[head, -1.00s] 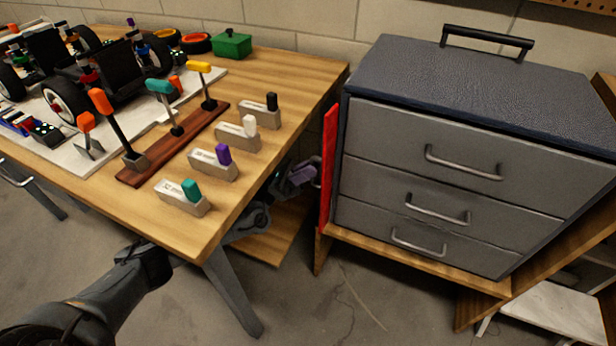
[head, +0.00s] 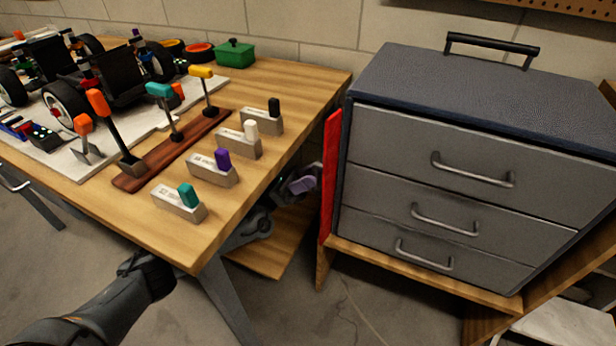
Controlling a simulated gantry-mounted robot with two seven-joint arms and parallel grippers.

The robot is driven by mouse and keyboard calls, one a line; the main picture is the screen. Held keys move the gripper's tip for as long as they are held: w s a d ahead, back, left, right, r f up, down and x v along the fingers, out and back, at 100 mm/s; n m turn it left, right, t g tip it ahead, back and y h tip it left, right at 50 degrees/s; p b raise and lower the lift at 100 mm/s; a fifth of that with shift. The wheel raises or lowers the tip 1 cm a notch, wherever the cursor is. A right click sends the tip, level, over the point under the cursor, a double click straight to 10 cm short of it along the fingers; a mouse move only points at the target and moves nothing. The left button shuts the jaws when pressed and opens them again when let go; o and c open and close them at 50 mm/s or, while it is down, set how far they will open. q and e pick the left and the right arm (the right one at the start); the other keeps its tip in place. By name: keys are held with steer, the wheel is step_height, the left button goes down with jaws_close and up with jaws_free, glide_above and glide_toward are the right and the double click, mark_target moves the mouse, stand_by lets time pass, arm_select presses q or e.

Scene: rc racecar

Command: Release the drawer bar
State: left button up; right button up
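The grey drawer cabinet (head: 440,155) with a dark blue top stands at the right, its three drawers shut. A red bar (head: 330,175) stands upright along the cabinet's left edge. My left arm reaches in from the left, passing under the workbench. My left gripper (head: 304,184) is just left of the red bar, partly hidden behind the bench edge. Whether it touches the bar, and whether its fingers are open, I cannot tell. My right gripper is not in view.
The wooden workbench (head: 255,195) holds several tagged blocks, a wooden strip with colored-handled tools (head: 170,150), a green box (head: 234,54) and an RC car (head: 100,75). The cabinet rests on a wooden stand (head: 420,275). A narrow gap separates bench and cabinet.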

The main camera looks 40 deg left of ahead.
arm_select(q)
steer(key=v, duration=1)
steer(key=shift+a+f+b, duration=0.25)
steer(key=shift+f+b, duration=0.05)
steer(key=shift+b, duration=0.1)
steer(key=shift+s, duration=0.1)
